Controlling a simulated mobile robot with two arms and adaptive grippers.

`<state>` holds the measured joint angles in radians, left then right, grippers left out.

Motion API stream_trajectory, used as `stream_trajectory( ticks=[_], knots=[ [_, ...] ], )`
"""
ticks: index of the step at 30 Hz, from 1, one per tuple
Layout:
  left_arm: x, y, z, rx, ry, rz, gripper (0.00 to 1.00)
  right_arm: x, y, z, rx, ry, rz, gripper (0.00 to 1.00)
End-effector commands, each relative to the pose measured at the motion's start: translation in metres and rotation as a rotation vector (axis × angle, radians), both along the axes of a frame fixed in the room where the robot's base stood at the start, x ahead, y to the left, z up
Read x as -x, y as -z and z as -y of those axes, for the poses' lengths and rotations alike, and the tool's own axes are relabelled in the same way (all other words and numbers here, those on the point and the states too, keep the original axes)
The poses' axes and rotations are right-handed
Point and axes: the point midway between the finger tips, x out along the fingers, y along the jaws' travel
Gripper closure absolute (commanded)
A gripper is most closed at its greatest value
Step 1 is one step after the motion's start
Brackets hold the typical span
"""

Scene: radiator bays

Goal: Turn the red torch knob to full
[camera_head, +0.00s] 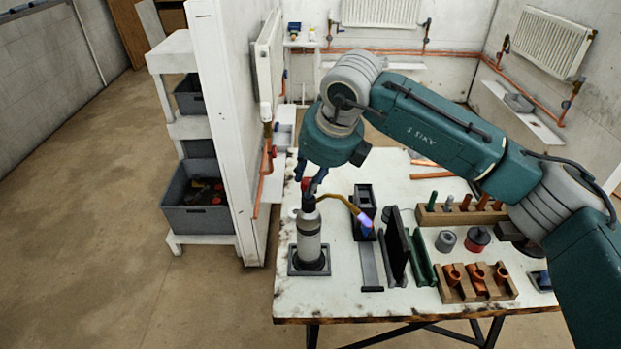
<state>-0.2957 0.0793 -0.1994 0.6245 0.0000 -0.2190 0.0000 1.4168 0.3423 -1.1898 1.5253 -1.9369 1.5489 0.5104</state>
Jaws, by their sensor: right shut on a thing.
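The torch (309,241) stands upright in a dark square holder (292,268) at the left front of the workbench. It has a pale cylinder and a brass nozzle (340,199) bending to the right, with a bluish-violet glow (364,219) at its tip. The red torch knob (306,184) shows at the top, partly hidden by my right gripper (310,182). My right gripper reaches down from above and is shut on the red knob. The knob's setting cannot be read. My left gripper is out of view.
On the workbench (335,303) right of the torch stand a dark upright plate (396,244), wooden blocks (455,291) with copper fittings, and a grey tin (446,241). A white partition (222,110) and shelf with grey bins (197,217) stand left. Floor at left is clear.

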Motion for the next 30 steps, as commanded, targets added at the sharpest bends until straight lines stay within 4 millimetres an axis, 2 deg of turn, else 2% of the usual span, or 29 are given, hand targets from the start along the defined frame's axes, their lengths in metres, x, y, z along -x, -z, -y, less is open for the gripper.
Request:
stream_trajectory(
  ticks=[8,16,30],
  knots=[
    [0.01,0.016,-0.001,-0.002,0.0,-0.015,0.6,-0.002,0.002,0.001,-0.002,-0.106,0.002,1.0],
    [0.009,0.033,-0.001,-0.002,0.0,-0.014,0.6,-0.003,0.001,0.002,-0.004,-0.333,0.003,1.0],
    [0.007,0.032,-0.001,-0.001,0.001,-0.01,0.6,-0.005,-0.003,0.002,-0.004,-0.759,0.0,1.0]
  ],
)
